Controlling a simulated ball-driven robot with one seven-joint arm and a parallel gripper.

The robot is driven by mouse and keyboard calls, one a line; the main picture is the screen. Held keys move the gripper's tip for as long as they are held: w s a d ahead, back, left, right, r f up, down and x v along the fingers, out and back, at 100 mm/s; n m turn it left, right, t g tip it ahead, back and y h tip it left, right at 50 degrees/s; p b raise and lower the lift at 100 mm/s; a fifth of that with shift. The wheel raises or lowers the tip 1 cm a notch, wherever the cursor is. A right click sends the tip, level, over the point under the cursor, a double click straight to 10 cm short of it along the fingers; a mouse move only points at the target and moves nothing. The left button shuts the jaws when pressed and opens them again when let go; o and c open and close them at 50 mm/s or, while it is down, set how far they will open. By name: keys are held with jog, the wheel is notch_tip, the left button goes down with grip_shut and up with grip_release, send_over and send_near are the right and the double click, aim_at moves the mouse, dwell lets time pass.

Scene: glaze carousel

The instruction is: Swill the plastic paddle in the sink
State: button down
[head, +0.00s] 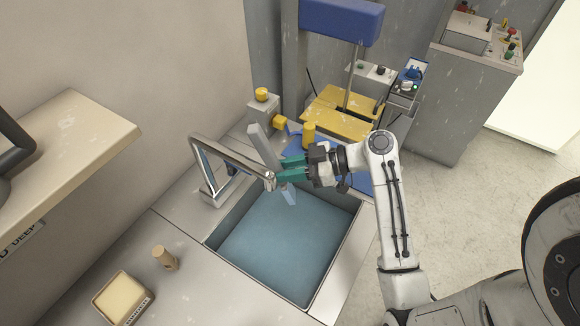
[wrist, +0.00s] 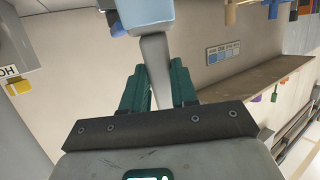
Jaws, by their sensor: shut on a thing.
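My gripper (head: 290,169) has green fingers and is shut on the plastic paddle (head: 262,146). The paddle is long and grey, with a light blue lower end, and stands tilted in the grip. In the wrist view the grey paddle (wrist: 155,62) passes between the fingers (wrist: 155,88). The sink (head: 352,252) is a steel-rimmed basin with a flat blue surface that looks like water. The paddle's lower end is over the back of the basin; I cannot tell whether it touches the water.
A bent metal tap (head: 208,168) stands at the sink's left, close to the paddle. A yellow-capped grey fixture (head: 263,112) and a blue and yellow machine (head: 340,110) stand behind. A small cork-coloured peg (head: 165,258) and a wooden box (head: 122,298) stand on the left counter.

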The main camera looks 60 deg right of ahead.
jog(key=shift+w+a+f+b, duration=0.15)
jog(key=shift+f+b, duration=0.35)
jog(key=shift+f, duration=0.3)
jog(key=shift+w+a+f+b, duration=0.15)
jog(key=shift+f+b, duration=0.3)
jog(key=shift+f, duration=0.3)
jog(key=s+d+f+b, duration=0.2)
jog(key=s+f+b, duration=0.1)
jog(key=f+b, duration=0.7)
notch_tip(320, 180, down, 3)
jog(key=shift+s+d+r, duration=0.15)
jog(key=shift+s, duration=0.05)
jog(key=shift+s, duration=0.15)
